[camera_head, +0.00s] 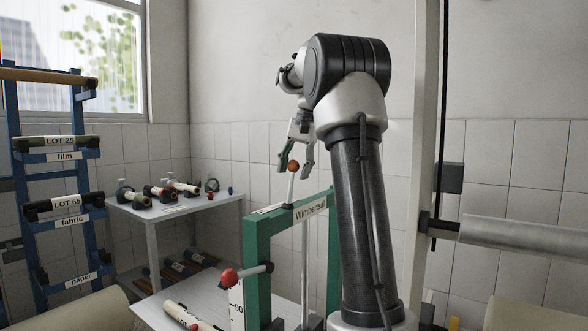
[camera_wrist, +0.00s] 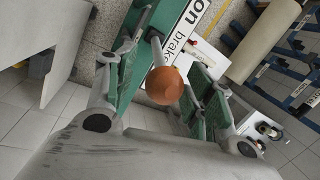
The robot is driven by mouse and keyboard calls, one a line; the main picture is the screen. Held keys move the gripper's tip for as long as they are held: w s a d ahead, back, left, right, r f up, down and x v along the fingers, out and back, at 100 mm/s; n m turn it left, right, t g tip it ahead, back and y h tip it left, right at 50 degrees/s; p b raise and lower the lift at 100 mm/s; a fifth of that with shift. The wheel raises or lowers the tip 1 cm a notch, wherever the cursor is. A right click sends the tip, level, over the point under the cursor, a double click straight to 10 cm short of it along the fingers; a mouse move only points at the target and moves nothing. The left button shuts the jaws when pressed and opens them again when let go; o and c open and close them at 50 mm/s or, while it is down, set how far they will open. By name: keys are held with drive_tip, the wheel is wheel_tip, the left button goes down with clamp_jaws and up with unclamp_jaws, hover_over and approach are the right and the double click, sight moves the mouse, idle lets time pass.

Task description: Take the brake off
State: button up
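A lever with an orange ball knob (camera_head: 293,167) stands nearly upright on top of a green frame (camera_head: 257,250). In the wrist view the orange knob (camera_wrist: 164,85) shows between the two green-padded fingers of my gripper (camera_wrist: 166,80). The fingers are apart, with a gap on each side of the knob. A white label (camera_wrist: 188,35) beside the lever reads "on" and "brake", partly cut off. In the head view my gripper (camera_head: 297,163) points down over the knob from above. A second lever with a red knob (camera_head: 230,277) sticks out low on the frame's left side.
A blue rack (camera_head: 14,160) with labelled rolls stands at the left. A white table (camera_head: 190,209) behind carries several small rolls. A pale post (camera_head: 426,150) and a grey roller (camera_head: 520,235) are at the right.

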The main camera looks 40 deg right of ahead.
drive_tip(key=v, duration=1.2)
